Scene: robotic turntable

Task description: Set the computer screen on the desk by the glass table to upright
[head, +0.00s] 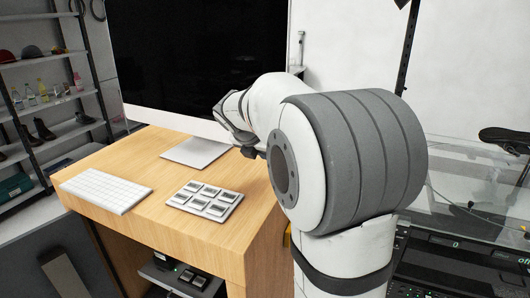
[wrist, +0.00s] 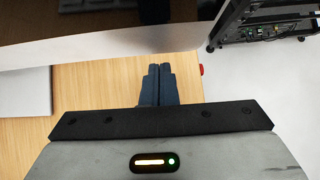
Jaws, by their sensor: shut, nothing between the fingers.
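The computer screen (head: 195,50) stands on the wooden desk (head: 165,215), with a black panel, a white lower border and a flat silver stand foot (head: 196,151). Its exact tilt is hard to judge. My gripper (head: 222,108) is in front of the screen's lower right part, partly hidden by my arm. In the wrist view my gripper's fingers (wrist: 158,70) are together and empty, over the desk top. Their tips lie close to the screen's white lower border (wrist: 100,47); contact cannot be told. The stand foot (wrist: 25,92) is at the left.
A white keyboard (head: 106,190) and a pad of several keys (head: 205,199) lie on the desk. A glass table (head: 465,165) is at the right. Shelves (head: 45,100) stand at the left. A dark rack (wrist: 265,25) is at the wrist view's upper right.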

